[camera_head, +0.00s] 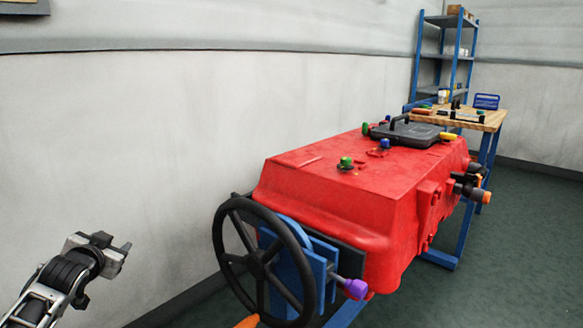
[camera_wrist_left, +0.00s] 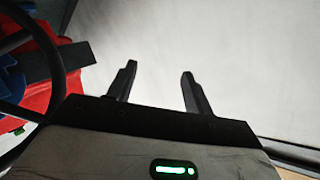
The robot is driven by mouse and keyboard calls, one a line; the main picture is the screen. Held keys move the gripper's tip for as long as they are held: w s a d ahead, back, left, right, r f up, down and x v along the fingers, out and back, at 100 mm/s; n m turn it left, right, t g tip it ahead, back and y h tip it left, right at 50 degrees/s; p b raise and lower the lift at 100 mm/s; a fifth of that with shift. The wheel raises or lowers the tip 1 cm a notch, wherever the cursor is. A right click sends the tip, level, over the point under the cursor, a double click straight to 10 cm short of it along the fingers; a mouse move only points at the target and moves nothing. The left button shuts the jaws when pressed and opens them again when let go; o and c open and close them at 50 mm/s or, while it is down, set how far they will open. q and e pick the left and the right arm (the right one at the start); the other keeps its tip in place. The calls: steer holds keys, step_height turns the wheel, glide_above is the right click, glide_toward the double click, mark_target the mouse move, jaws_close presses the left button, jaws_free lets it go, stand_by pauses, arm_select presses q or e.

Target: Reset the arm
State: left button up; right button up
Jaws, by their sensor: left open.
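My left gripper (camera_head: 117,244) is at the lower left of the head view, in front of the pale wall and left of the black handwheel (camera_head: 262,258). In the left wrist view its two dark fingers (camera_wrist_left: 157,88) stand apart with nothing between them, facing the wall. The red tank (camera_head: 345,193) stands right of the handwheel, apart from the gripper. My right gripper is not in view.
The tank bears green and blue knobs (camera_head: 346,162) and a dark case (camera_head: 408,133). A purple knob (camera_head: 355,288) sticks out by the handwheel. A wooden table (camera_head: 490,121) and blue shelf (camera_head: 447,55) stand behind. Green floor (camera_head: 510,245) is clear at right.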

arm_select(q)
steer(key=s+d+f+g+h, duration=0.1)
steer(key=s+d+f+h, duration=0.1)
steer(key=s+d+f, duration=0.6)
steer(key=s+d+f+m+g+h, duration=0.1)
steer(key=s+d+f+h, duration=0.2)
steer(key=s+d, duration=0.45)
steer(key=s+d+f+g+h, duration=0.15)
steer(key=s+d+f, duration=0.4)
steer(key=d, duration=0.55)
steer(key=s+d+t+h+b, duration=0.2)
steer(key=s+d+h+b, duration=0.2)
steer(key=s+d+b, duration=0.55)
steer(key=a+r+g+y+p, duration=0.1)
steer(key=r+p, duration=0.5)
steer(key=p, duration=0.6)
steer(key=s+a+r+n+g+y+p, duration=0.1)
steer(key=a+r+p, duration=0.3)
steer(key=p, duration=0.7)
step_height(320, 180, up, 2)
steer(key=shift+s+r+n+y+p, duration=0.2)
steer(key=shift+n+y+p, duration=0.15)
steer(key=shift+y, duration=0.3)
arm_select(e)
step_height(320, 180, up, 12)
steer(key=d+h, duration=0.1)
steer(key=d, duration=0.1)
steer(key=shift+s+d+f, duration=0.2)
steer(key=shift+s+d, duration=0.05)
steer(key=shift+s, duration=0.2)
